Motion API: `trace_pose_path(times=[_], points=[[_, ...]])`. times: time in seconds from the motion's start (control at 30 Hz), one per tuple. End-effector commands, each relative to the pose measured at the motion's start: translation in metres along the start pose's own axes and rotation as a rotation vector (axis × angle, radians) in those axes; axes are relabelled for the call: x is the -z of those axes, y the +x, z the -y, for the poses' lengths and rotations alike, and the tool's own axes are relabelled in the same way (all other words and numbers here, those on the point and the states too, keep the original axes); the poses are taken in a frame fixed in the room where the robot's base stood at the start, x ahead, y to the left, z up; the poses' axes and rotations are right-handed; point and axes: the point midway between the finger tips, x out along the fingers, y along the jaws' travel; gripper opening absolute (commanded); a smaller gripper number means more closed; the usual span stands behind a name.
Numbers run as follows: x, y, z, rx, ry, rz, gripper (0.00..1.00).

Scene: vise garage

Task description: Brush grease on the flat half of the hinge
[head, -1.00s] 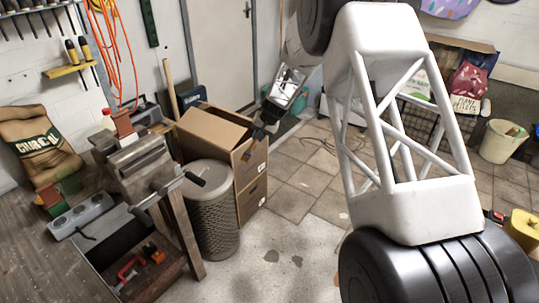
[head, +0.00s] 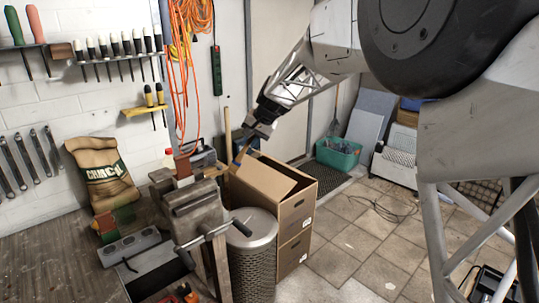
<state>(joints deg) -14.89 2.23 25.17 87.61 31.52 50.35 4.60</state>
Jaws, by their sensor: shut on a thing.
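My gripper (head: 262,124) is in the upper middle of the head view, over the cardboard box's back left corner. It is shut on a slim brush (head: 240,156), whose tan end points down and left. The grey vise (head: 196,208) stands on the bench's right end. A reddish-brown upright plate (head: 183,165) rises from the vise and may be the hinge; its halves cannot be made out. The brush is apart from it, to its right. No grease container can be made out for sure.
The open cardboard box (head: 275,190) and a perforated metal bin (head: 253,255) stand right of the vise. A charcoal sack (head: 103,175) and a grey metal tray (head: 130,246) are on the workbench (head: 50,265). A white bottle with a red cap (head: 168,160) stands behind the vise.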

Motion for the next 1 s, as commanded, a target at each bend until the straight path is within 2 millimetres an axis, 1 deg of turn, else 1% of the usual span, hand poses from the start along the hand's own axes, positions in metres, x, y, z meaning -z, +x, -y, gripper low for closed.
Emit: trace_pose_path(times=[0.03, 0.2, 0.37, 0.6, 0.7, 0.8, 0.9, 1.0], points=[[-0.009, -0.009, 0.017, 0.006, -0.011, 0.002, 0.0], [-0.036, -0.036, 0.062, 0.021, -0.032, 0.01, 0.0], [-0.065, -0.063, 0.102, 0.037, -0.054, 0.018, 0.0], [-0.112, -0.104, 0.156, 0.061, -0.085, 0.033, 0.0], [-0.13, -0.12, 0.174, 0.07, -0.095, 0.037, 0.0], [-0.146, -0.134, 0.188, 0.077, -0.105, 0.042, 0.0], [-0.157, -0.143, 0.198, 0.083, -0.111, 0.046, 0.0], [-0.164, -0.149, 0.204, 0.086, -0.115, 0.047, 0.0]])
